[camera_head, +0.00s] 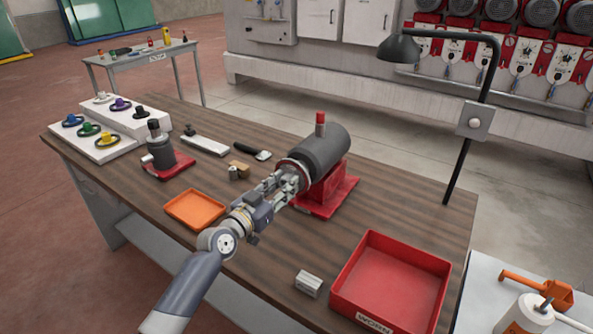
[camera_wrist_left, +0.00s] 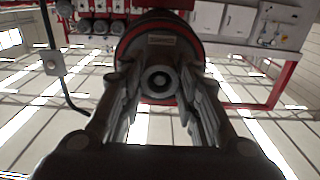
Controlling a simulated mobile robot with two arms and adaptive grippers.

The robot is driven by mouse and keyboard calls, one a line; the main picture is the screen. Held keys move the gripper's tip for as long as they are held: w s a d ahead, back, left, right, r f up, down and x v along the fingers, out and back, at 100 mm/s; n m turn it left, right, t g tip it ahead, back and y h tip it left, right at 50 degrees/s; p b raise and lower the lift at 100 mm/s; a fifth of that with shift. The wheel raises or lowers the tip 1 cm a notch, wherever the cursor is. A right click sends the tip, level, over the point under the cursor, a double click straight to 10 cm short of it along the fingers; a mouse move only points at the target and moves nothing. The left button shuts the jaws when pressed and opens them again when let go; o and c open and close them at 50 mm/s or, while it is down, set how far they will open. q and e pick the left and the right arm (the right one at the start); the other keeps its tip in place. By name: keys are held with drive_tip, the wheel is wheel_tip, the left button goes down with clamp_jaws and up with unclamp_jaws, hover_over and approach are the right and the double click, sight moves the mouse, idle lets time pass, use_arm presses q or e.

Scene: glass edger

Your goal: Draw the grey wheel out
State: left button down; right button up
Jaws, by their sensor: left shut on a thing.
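The grey spindle housing (camera_head: 325,148) lies on a red stand (camera_head: 325,190) on the bench, with a red-capped post (camera_head: 320,122) on top. A round wheel (camera_head: 296,165) with a reddish rim sits at its near end; I take it as the grey wheel. My left gripper (camera_head: 293,182) is at that end, shut on the wheel's hub. In the left wrist view the hub (camera_wrist_left: 159,82) shows as a ring between the two fingers, with the darker disc (camera_wrist_left: 158,48) behind it. Whether the wheel is seated or clear of the housing cannot be told. My right gripper is not seen.
A red bin (camera_head: 392,285) stands at the front right and an orange tray (camera_head: 196,209) at left. A small block (camera_head: 308,284) lies by the bin. A lamp (camera_head: 470,130) rises at the right edge. Coloured wheels lie on a white rack (camera_head: 112,152) at far left.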

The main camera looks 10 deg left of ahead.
use_arm(q)
drive_tip(key=p+v, duration=0.1)
drive_tip(key=v, duration=0.6)
idle(0.8)
drive_tip(key=shift+r, duration=0.1)
drive_tip(key=v, duration=1)
drive_tip(key=shift+p, duration=0.35)
